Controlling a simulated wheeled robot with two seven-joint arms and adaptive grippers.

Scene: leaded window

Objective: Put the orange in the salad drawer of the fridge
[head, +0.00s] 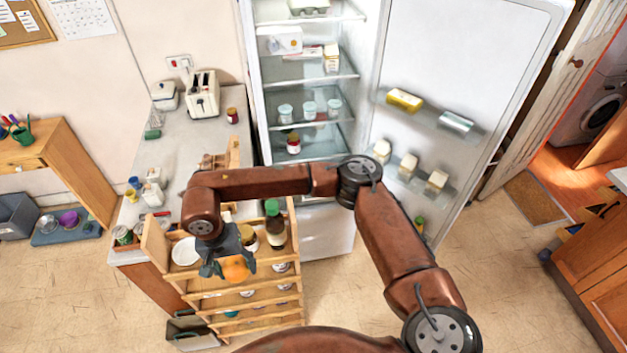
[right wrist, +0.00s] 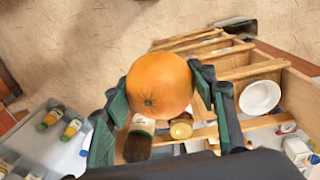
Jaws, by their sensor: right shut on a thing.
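The orange (head: 237,268) is held between the fingers of my right gripper (head: 228,270), above the front of a wooden shelf rack. In the right wrist view the orange (right wrist: 160,84) sits between the two dark green fingers, clear of the rack's boards behind it. The fridge (head: 325,236) stands beyond my right arm, and its door (head: 470,60) is swung wide open to the right. Glass shelves with jars and boxes show inside. My right arm crosses the lower part of the fridge, and I cannot make out the salad drawer clearly. My left gripper is not in view.
The wooden rack (head: 215,309) holds bottles, jars and a white plate (head: 185,251). A counter (head: 180,130) with a toaster (head: 203,94) runs left of the fridge. The open door's shelves carry several items. The floor right of the rack is clear.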

